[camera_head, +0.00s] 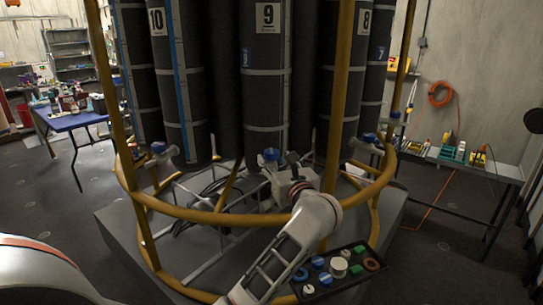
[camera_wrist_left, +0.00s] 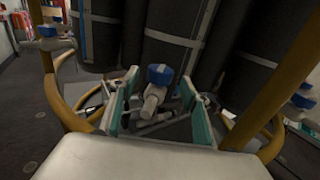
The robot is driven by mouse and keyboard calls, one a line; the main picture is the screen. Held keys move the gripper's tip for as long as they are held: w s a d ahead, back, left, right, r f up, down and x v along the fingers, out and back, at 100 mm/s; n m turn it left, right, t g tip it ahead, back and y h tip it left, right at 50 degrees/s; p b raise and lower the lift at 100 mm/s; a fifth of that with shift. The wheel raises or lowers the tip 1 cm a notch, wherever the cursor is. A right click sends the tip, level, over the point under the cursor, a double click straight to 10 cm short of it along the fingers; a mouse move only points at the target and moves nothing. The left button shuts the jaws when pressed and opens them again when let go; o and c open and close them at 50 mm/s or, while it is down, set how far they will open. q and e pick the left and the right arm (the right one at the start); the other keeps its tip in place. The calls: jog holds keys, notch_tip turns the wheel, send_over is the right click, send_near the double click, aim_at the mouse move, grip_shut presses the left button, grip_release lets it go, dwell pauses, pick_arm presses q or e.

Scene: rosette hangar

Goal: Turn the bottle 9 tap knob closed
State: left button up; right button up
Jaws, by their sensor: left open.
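Bottle 9 (camera_head: 265,75) is a dark cylinder with a "9" label, hanging at the centre of the rosette. Its tap knob (camera_head: 268,156) is blue and sits at the bottle's lower end, just beyond my left gripper (camera_head: 280,168). In the left wrist view the blue knob (camera_wrist_left: 160,74) and its grey tap body (camera_wrist_left: 152,103) show between the fingers. My left gripper (camera_wrist_left: 155,105) is open, with one teal-lined finger on each side of the tap. I cannot tell whether the fingers touch it. My right gripper is not in view.
A yellow tubular frame (camera_head: 225,218) rings the bottles. Bottle 10 (camera_head: 180,85) and bottle 8 (camera_head: 340,90) stand on either side, with other blue knobs (camera_head: 158,147) near. A tray of coloured parts (camera_head: 345,288) is at lower right. A blue table (camera_head: 75,121) stands at left.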

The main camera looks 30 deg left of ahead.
aim_at(274, 158)
pick_arm(q)
jog(key=x, duration=0.3)
jog(key=shift+w+a, duration=0.15)
jog(key=shift+a, duration=0.05)
jog(key=shift+w+a, duration=0.25)
jog(key=shift+a, duration=0.05)
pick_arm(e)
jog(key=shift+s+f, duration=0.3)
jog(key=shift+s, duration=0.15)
pick_arm(q)
jog(key=c, duration=1.2)
jog(key=shift+o, duration=0.2)
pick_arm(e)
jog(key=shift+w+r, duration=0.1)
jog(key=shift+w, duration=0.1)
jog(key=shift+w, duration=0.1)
